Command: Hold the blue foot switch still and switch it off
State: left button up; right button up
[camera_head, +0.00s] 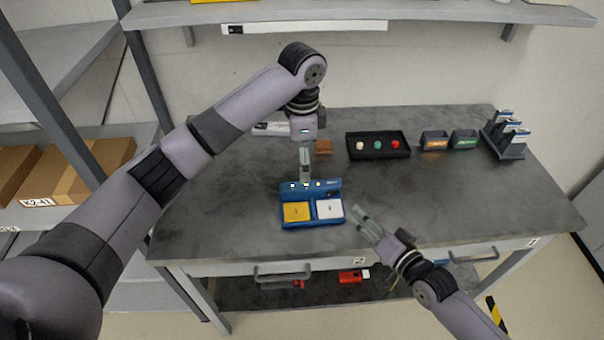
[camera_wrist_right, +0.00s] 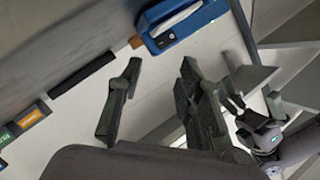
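The blue foot switch (camera_head: 313,222) sits on the grey table near its front edge, with a yellow pedal (camera_head: 296,211) on the left and a white pedal (camera_head: 329,208) on the right. Part of it shows at the top of the right wrist view (camera_wrist_right: 205,17). My left gripper (camera_head: 305,180) points down at the back edge of the switch; its fingers overlap in view, and contact is unclear. My right gripper (camera_head: 361,219) is right of the switch, close to its front right corner. In the right wrist view its fingers (camera_wrist_right: 155,88) are apart with nothing between them.
Behind are a brown block (camera_head: 323,147), a black tray (camera_head: 379,155) with white, green and red round pieces, two small labelled bins (camera_head: 435,142) and a grey rack (camera_head: 504,140). A shelf (camera_head: 360,14) overhangs the back. The table right of my right gripper is clear.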

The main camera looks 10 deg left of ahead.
aim_at(302, 204)
pick_arm(q)
notch_tip(302, 204, down, 17)
dwell(0.5)
jog(key=shift+c, duration=0.5)
